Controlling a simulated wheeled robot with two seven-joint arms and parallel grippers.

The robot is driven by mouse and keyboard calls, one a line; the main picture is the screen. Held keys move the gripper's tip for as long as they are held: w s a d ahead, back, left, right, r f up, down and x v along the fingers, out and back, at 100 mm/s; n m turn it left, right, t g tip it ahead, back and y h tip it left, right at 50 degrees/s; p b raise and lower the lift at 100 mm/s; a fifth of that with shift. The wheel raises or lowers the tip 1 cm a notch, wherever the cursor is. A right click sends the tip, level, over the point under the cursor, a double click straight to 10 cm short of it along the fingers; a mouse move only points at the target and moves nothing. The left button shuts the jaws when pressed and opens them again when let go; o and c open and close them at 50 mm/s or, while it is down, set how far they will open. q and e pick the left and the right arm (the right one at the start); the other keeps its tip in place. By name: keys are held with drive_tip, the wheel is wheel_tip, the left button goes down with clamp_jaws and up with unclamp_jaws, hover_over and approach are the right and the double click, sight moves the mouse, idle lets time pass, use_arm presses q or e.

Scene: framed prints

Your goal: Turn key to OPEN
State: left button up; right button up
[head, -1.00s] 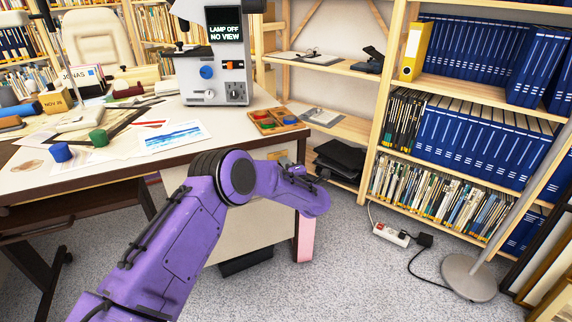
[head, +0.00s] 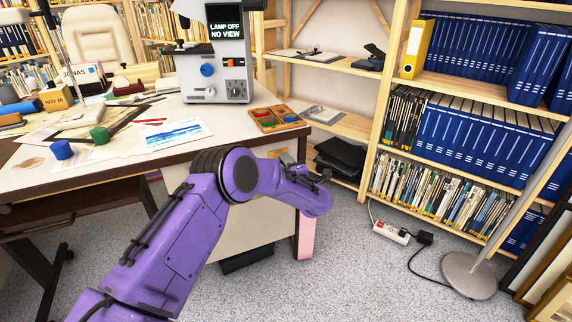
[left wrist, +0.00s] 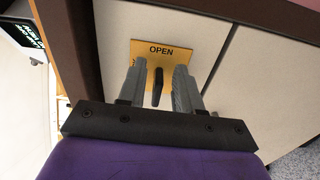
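A yellow plate marked OPEN (left wrist: 182,57) is on the pale front of the desk cabinet, in the left wrist view. A dark key (left wrist: 157,88) stands out below the word, its long side running nearly up and down in that picture. My left gripper (left wrist: 155,85) has its two grey fingers on either side of the key, with a visible gap at each side. It looks open and not touching the key. In the head view my purple left arm reaches the cabinet (head: 235,222) and its fingers are hidden. My right gripper is not in view.
The desk's dark edge (head: 95,186) runs above the cabinet front. A microscope-like device (head: 212,80) reads LAMP OFF NO VIEW. A wooden tray (head: 277,118) sits at the desk corner. A shelf (head: 345,124) stands to the right. Carpet (head: 345,270) is clear in front.

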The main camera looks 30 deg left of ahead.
use_arm(q)
drive_tip(key=p+v, duration=0.1)
drive_tip(key=v, duration=0.9)
drive_tip(key=shift+a, duration=0.1)
